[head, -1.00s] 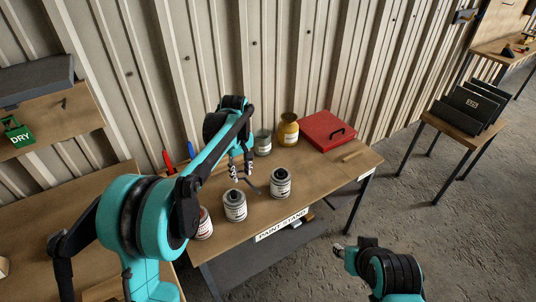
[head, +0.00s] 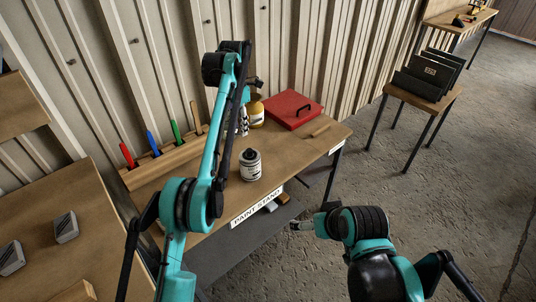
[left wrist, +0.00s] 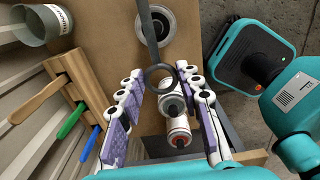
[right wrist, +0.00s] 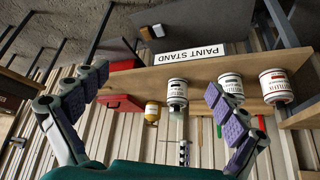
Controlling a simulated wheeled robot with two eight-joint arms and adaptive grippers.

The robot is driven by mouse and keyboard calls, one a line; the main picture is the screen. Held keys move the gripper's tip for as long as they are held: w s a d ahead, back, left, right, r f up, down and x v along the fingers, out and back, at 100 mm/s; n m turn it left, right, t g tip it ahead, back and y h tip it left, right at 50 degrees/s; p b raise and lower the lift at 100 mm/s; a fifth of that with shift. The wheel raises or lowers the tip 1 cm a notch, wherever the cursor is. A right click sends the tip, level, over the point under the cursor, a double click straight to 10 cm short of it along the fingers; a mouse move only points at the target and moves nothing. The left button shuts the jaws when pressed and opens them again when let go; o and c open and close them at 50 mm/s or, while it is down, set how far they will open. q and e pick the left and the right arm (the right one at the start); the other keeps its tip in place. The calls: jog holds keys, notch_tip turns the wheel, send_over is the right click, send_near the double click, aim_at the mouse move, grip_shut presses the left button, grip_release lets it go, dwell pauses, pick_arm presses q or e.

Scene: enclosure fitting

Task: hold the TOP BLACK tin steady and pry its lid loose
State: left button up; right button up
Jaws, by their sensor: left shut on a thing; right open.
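The tin with a black-and-white label (head: 250,165) stands upright on the paint stand. It seems to be the tin at the top of the left wrist view (left wrist: 165,38) and the leftmost white-labelled tin in the right wrist view (right wrist: 177,92). My left gripper (head: 243,122) is shut on a dark opener (left wrist: 160,77) with a ring end. Its bar reaches up across that tin's top in the picture; contact cannot be told. My right gripper (head: 302,225) is open and empty, off the stand's front; its fingers show in the right wrist view (right wrist: 160,100).
Two more tins, one in the middle (right wrist: 230,83) and one red-labelled (right wrist: 275,85), stand along the stand (head: 165,200). A yellow tin (head: 257,113) and red case (head: 293,110) are behind. A rack (head: 165,163) holds coloured handles.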

jog(key=w+a+r+n+g+y, duration=0.1)
jog(key=w+a+n+y, duration=0.15)
jog(key=w, duration=0.75)
jog(key=n+g+y, duration=0.1)
jog(key=n+y, duration=0.5)
jog(key=n, duration=0.1)
send_near(250, 166)
jog(key=v, duration=0.3)
jog(key=w+f+n+y, duration=0.1)
jog(key=f, duration=0.1)
jog(key=w+f+n+y, duration=0.1)
jog(key=w+f, duration=0.1)
jog(key=f, duration=0.1)
jog(key=w+d+f+n+y, duration=0.1)
jog(key=w+f, duration=0.1)
jog(key=shift+f, duration=0.3)
jog(key=shift+w+a+f+n, duration=0.15)
jog(key=shift+a+f+n, duration=0.1)
jog(key=shift+a+f, duration=0.05)
jog(key=x, duration=1.1)
jog(key=shift+a, duration=0.1)
